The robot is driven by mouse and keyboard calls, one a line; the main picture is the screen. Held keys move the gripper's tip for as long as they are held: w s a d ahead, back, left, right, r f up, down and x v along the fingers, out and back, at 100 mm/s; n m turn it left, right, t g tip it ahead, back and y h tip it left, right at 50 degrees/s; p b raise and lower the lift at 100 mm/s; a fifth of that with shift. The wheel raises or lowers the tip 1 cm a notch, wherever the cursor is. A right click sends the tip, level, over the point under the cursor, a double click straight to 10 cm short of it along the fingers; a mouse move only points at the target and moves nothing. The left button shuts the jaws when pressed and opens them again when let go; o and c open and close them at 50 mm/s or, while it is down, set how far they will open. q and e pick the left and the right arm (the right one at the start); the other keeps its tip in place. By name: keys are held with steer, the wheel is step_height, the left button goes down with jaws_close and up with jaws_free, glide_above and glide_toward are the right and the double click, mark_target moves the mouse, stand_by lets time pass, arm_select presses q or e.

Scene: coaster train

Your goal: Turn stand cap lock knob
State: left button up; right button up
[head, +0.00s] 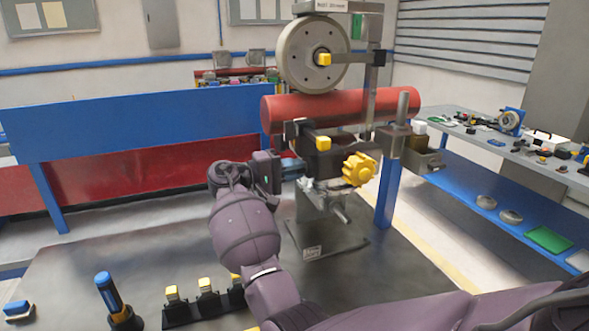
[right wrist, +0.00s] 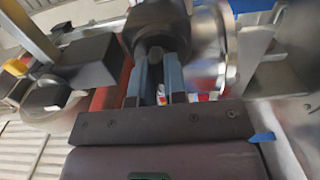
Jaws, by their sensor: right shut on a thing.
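The stand (head: 305,230) rises from the dark table and carries a red horizontal cylinder (head: 340,108) and a grey wheel (head: 313,53). A yellow star-shaped knob (head: 358,170) sits on the stand's front, to the right of my right gripper and apart from it. My right gripper (head: 293,165) reaches the stand from the left, below the cylinder. In the right wrist view, its blue fingers (right wrist: 158,75) are shut on a dark round knob (right wrist: 157,30). The fingers partly hide this knob, and in the head view I cannot make it out clearly. My left gripper is out of view.
A blue-handled tool (head: 107,292) stands upright at the table's front left, beside black holders with yellow tops (head: 207,288). A side bench (head: 560,180) with small parts is at right. A blue panel (head: 130,123) stands behind. The table's left middle is clear.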

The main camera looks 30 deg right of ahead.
jaws_close()
steer(key=n, duration=0.2)
steer(key=shift+d+n, duration=0.1)
steer(key=shift+n, duration=0.3)
steer(key=n, duration=1)
steer(key=shift+n, duration=2.6)
